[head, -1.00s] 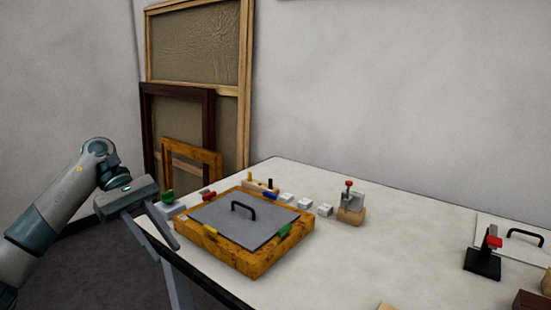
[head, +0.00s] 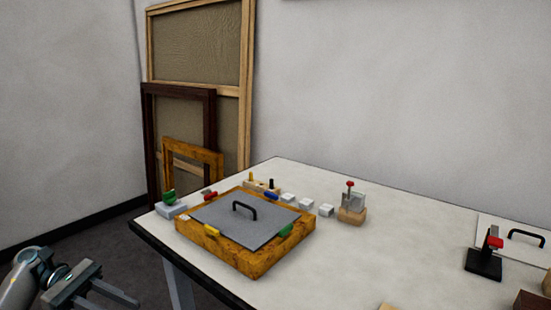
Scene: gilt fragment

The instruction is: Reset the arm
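My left gripper (head: 106,296) is low at the left edge of the head view, in front of and below the table's left edge. Its two fingers are spread apart with nothing between them. Part of my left arm shows at the bottom left corner. My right arm and gripper do not show. The white table (head: 374,250) is to the right of the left gripper, with a clear gap between them.
A gilt frame (head: 238,259) with a grey handled plate (head: 262,227) lies on the table's left part. Small white blocks and a clamp on a wooden block (head: 351,214) stand behind. A black-based clamp (head: 484,263) is at right. Large frames (head: 245,100) lean on the wall.

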